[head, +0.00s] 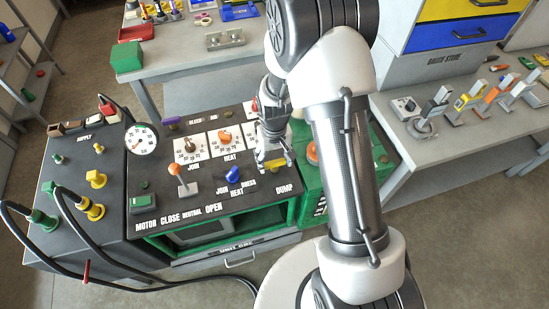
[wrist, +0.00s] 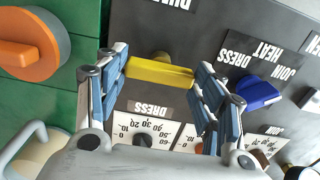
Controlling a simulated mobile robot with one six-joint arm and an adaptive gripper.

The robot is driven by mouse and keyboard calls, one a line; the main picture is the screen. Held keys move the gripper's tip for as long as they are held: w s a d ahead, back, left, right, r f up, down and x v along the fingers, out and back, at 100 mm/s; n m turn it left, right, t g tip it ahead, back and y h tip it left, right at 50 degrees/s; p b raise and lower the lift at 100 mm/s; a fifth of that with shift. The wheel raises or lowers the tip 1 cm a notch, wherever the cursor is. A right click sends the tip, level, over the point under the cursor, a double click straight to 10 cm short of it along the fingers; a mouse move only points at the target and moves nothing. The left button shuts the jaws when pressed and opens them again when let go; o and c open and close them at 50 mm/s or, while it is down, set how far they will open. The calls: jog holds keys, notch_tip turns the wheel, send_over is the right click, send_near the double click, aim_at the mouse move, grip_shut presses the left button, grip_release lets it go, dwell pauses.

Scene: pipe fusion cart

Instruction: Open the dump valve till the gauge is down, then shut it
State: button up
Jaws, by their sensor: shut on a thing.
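The dump valve is a yellow bar handle (wrist: 160,74) on a brass-coloured stem, by the DUMP label on the dark panel (head: 205,205). My gripper (head: 272,160) is over it, and in the wrist view the fingers (wrist: 163,85) are shut on the two ends of the bar. The bar lies nearly crosswise in the wrist view. The round white pressure gauge (head: 141,139) stands at the panel's upper left corner in the head view. Its needle is too small to read surely. The gauge is not recognisable in the wrist view.
An orange-topped lever (head: 177,182), a blue knob (head: 234,175) and dials sit left of the valve. A green unit with a large orange knob (wrist: 30,45) is close beside my gripper. Black hoses (head: 75,235) run at the left. Benches stand behind and right.

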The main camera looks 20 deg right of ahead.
dwell(0.4)
jog(key=o, duration=1)
jog(key=shift+r, duration=0.1)
notch_tip(320, 180, up, 12)
jog(key=shift+f, duration=0.1)
notch_tip(320, 180, up, 8)
jog(key=t, duration=0.1)
send_over(275, 162)
jog(key=s, duration=0.4)
jog(key=s+r+t, duration=0.1)
jog(key=s+r, duration=0.2)
jog(key=s, duration=0.3)
jog(key=s+r+t, duration=0.1)
jog(key=s+r, duration=0.3)
jog(key=s, duration=0.1)
jog(key=s+r+t, duration=0.1)
jog(key=s+r, duration=0.3)
jog(key=s, duration=0.2)
jog(key=shift+s+a+t, duration=0.1)
jog(key=shift+s+t, duration=0.2)
